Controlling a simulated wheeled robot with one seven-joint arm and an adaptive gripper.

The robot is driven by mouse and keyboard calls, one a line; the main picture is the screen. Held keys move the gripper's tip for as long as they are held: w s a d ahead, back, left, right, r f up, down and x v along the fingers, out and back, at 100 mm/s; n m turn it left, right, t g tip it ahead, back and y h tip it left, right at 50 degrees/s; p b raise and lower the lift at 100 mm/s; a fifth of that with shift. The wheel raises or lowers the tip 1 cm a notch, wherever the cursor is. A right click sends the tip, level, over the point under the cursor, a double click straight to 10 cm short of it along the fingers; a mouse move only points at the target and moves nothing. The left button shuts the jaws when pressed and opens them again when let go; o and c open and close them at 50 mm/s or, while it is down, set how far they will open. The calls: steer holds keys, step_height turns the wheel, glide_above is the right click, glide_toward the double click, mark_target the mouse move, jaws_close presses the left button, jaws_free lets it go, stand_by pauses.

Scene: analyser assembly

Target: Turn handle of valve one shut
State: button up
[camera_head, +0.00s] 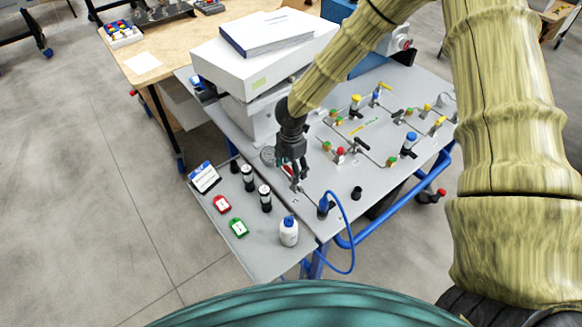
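The grey bench top (385,185) carries several small valves joined by thin pipes. One valve has a black handle (361,145) lying across it, another black handle (398,116) sits further back, and others have yellow, blue, green or red parts. No label for valve one is readable, so I cannot tell which it is. My gripper (298,185) points down over the left part of the bench, left of the valve group. Its dark fingers are too small to tell whether they are open or shut. A red part (287,169) shows beside the fingers, partly hidden by them.
A white analyser (225,68) with a binder on top stands behind my gripper. A blue hose (351,240) loops off the front edge. Valves crowd the right side.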

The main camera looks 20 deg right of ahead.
steer(key=shift+c, duration=1.2)
steer(key=m, duration=0.1)
steer(key=m+b, duration=0.1)
steer(key=m, duration=0.1)
steer(key=shift+w+d+f+m+b, duration=0.1)
steer(key=shift+d+m+b, duration=0.2)
steer(key=shift+d, duration=0.1)
steer(key=m, duration=0.2)
steer(key=d+m+b, duration=0.1)
steer(key=m, duration=0.5)
steer(key=s+d+m, duration=0.1)
steer(key=m, duration=0.1)
steer(key=shift+s+d+m, duration=0.1)
steer(key=shift+s+m, duration=0.1)
steer(key=shift+m, duration=0.9)
steer(key=shift+s+d+m, duration=0.1)
steer(key=shift+s+m, duration=0.05)
steer(key=shift+m, duration=0.95)
